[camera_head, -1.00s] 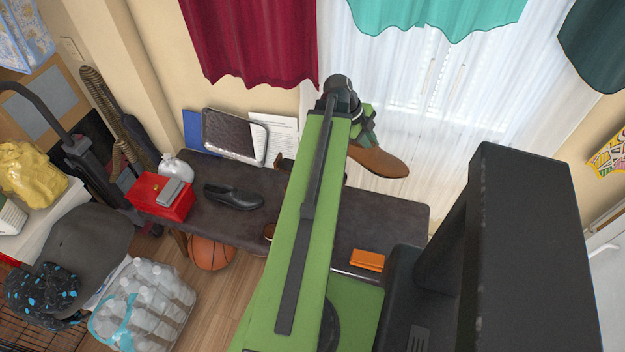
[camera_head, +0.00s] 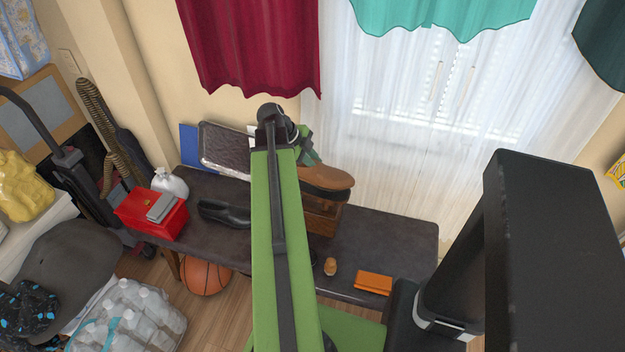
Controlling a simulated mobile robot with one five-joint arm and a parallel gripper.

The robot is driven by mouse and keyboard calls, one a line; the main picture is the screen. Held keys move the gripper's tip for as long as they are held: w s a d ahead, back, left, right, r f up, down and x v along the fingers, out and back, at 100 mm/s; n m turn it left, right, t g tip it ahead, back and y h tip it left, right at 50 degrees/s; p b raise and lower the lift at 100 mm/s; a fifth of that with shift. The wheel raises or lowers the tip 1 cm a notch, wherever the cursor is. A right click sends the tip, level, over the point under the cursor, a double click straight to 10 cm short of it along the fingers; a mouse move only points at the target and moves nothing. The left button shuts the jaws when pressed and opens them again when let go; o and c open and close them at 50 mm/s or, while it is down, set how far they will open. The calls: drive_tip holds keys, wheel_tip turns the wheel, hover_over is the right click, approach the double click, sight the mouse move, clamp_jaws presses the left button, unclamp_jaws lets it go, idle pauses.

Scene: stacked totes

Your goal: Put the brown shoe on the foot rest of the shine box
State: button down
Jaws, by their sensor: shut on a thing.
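The brown shoe (camera_head: 332,177) is in my gripper (camera_head: 309,156), its toe pointing right. My gripper is shut on the shoe's rear part, and my green arm hides some of it. The wooden shine box (camera_head: 322,217) stands on the dark bench, directly below the shoe in the picture. A dark strip, apparently the foot rest (camera_head: 326,194), shows just under the shoe. I cannot tell whether the shoe touches it. The left part of the box is hidden behind my arm.
On the bench (camera_head: 395,240) are a black shoe (camera_head: 225,213), a red box (camera_head: 152,214), a white bag (camera_head: 170,184), a small brown object (camera_head: 330,266) and an orange block (camera_head: 373,282). A dark tray (camera_head: 224,149) leans at the wall. The bench's right end is clear.

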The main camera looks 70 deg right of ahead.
wheel_tip(320, 180, down, 4)
drive_tip(key=b, duration=0.4)
drive_tip(key=shift+f, duration=0.25)
drive_tip(key=shift+r, duration=0.25)
drive_tip(key=c, duration=1.4)
unclamp_jaws()
drive_tip(key=p+v, duration=1)
drive_tip(key=v, duration=0.1)
drive_tip(key=shift+r, duration=0.2)
drive_tip(key=shift+w+a+r, duration=0.15)
drive_tip(key=shift+w+r, duration=0.1)
drive_tip(key=shift+r, duration=0.05)
drive_tip(key=shift+f, duration=0.1)
